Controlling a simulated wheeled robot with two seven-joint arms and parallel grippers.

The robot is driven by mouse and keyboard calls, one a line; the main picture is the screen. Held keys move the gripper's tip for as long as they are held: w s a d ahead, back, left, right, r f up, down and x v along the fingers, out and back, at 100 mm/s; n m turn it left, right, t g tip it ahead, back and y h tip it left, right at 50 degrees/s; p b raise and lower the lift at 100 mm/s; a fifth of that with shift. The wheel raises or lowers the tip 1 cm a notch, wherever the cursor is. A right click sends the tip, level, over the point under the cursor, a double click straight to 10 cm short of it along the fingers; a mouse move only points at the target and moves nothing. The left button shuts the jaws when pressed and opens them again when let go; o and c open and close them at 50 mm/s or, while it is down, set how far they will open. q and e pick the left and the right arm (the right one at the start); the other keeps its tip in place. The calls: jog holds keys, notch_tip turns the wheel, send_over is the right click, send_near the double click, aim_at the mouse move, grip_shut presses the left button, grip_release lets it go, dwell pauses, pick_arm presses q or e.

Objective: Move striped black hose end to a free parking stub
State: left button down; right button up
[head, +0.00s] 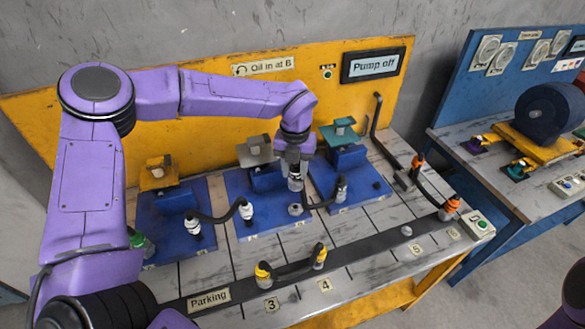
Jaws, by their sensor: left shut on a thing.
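My left gripper (294,178) points down over the middle blue plate (240,222) and is shut on a hose end (295,185). The gripper hides much of that end, so its stripes are not clear. A black hose (320,204) runs from just below the gripper to a grey-and-black end (341,186) standing on the right blue plate (368,200). A small silver stub (295,209) shows just below the held end; I cannot tell if they touch. On the dark parking strip (370,248), a bare stub (406,231) stands towards the right. My right gripper is not in view.
A white-ended hose (222,218) spans the left and middle plates. A yellow-ended hose (290,270) sits on the parking strip near labels 3 and 4. An orange-ended hose (432,186) is at the right. A sign reads "Pump off" (375,64).

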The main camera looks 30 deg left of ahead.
pick_arm(q)
jog(key=w+d+p, duration=0.1)
jog(key=w+d, duration=0.1)
jog(key=d, duration=0.7)
jog(key=w+d+p, duration=0.1)
jog(key=w+d, duration=0.2)
jog(key=d, duration=0.7)
jog(key=w+d+p, duration=0.1)
jog(key=w+d, duration=0.2)
jog(key=d, duration=0.6)
jog(key=shift+w+d, duration=0.2)
jog(key=shift+w, duration=0.05)
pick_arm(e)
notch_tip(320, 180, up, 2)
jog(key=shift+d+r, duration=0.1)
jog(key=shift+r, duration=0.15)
